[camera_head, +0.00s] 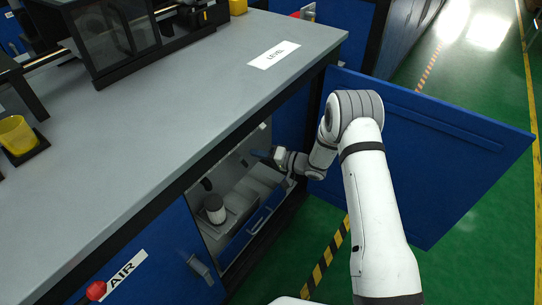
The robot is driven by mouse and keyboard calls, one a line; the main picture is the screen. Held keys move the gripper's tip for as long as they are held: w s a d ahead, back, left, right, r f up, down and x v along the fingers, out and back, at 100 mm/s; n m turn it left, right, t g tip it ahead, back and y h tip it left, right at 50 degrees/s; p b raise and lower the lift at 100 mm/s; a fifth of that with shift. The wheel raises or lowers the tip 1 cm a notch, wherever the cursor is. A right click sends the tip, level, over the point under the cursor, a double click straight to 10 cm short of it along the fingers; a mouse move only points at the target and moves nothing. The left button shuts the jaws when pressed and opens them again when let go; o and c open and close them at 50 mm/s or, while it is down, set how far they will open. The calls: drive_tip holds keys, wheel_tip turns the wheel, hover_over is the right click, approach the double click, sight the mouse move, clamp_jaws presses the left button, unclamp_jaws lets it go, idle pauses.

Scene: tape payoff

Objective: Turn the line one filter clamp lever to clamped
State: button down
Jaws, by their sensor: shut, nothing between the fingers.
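An open blue cabinet below the grey worktop holds a white cylinder with a dark top (214,207), which looks like a filter. A small dark part (206,184) sits just behind it; I cannot tell whether it is the clamp lever. My arm reaches into the cabinet opening from the right. My gripper (262,155) is at the upper right of the opening, pointing left, shut with nothing held. It is apart from the white cylinder, up and to the right of it. The fingertips are small and dark here. The clamp lever and its position cannot be made out clearly.
The blue cabinet door (455,150) stands wide open on the right, behind my arm. The grey worktop (150,150) overhangs the opening. A blue drawer front with a handle (258,222) is low in the cabinet. A red knob (96,290) is by the AIR label (125,271).

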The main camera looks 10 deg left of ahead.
drive_tip(key=shift+s+a+f, duration=0.2)
drive_tip(key=shift+s+f, duration=0.05)
drive_tip(key=shift+s, duration=0.3)
drive_tip(key=shift+s+a+f, duration=0.2)
drive_tip(key=shift+s, duration=0.3)
